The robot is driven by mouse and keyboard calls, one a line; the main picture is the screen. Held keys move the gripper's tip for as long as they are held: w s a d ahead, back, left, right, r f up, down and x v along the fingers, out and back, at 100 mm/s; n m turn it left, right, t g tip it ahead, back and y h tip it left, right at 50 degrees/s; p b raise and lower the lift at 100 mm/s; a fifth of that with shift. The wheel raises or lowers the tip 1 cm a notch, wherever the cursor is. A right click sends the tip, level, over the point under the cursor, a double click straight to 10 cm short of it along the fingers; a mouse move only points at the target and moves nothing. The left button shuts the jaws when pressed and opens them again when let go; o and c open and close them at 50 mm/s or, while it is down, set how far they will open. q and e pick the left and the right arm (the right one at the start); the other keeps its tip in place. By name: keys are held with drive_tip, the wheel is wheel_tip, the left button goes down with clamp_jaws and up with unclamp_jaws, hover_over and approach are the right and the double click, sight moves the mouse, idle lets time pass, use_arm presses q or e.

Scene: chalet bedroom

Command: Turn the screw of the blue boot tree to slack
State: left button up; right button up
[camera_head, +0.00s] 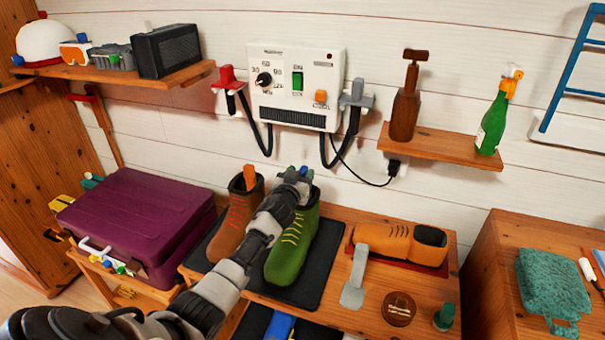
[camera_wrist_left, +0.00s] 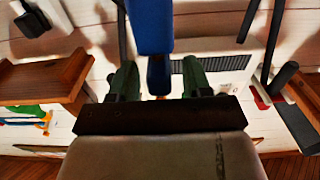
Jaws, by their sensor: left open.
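The green boot (camera_head: 290,250) stands on the dark mat on the bench, toe toward me. My left gripper (camera_head: 303,174) is over the boot's opening and hides most of it. In the left wrist view, which looks upside down, the blue boot tree (camera_wrist_left: 150,30) comes in from the top edge. Its narrower blue end (camera_wrist_left: 158,75) lies between the two dark green fingers of my left gripper (camera_wrist_left: 160,82). The fingers are open, with gaps visible either side; I cannot tell whether one touches. The screw's turning position is unclear. My right gripper is out of view.
A brown boot (camera_head: 232,220) with an orange tree (camera_head: 250,177) stands close left. A tan boot (camera_head: 400,243) lies to the right. The wall control panel (camera_head: 296,85) with hanging hoses is behind my gripper. A purple case (camera_head: 138,222) is at left, a bottle shelf (camera_head: 440,147) at right.

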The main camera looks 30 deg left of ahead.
use_arm(q)
drive_tip(key=shift+x, duration=0.75)
drive_tip(key=shift+c, duration=0.2)
